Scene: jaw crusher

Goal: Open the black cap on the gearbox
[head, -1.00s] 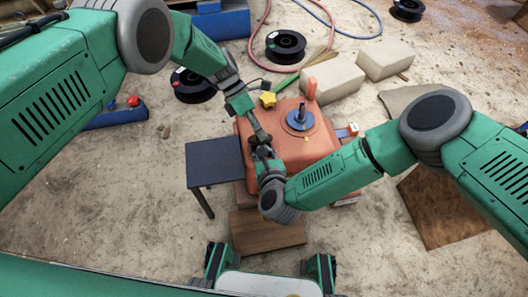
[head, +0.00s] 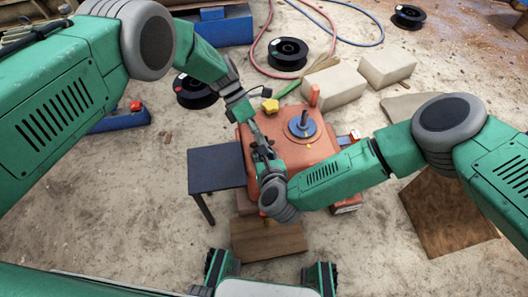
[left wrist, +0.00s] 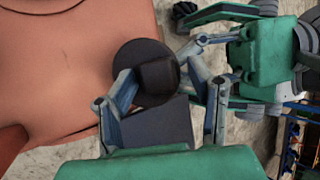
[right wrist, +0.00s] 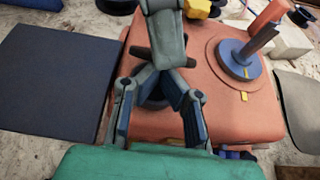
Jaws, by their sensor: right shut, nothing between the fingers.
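The gearbox (head: 310,150) is an orange-red housing, and a shaft (head: 302,122) stands on its top. The black cap (left wrist: 152,68) shows in the left wrist view as a dark disc with a squarish raised grip, at the housing's edge. My left gripper (left wrist: 160,72) is open, its fingers on either side of the grip; whether they touch it I cannot tell. In the right wrist view the cap is largely hidden behind the fingers. My right gripper (right wrist: 157,75) is shut and empty, close to the left one. In the head view both grippers hide the cap.
A dark table (head: 215,167) stands left of the gearbox. A yellow knob (head: 270,105) sits at its back edge. Pale blocks (head: 387,66), black spools (head: 288,53) and hoses lie behind. A wooden board (head: 268,238) lies in front. The two forearms nearly meet over the gearbox.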

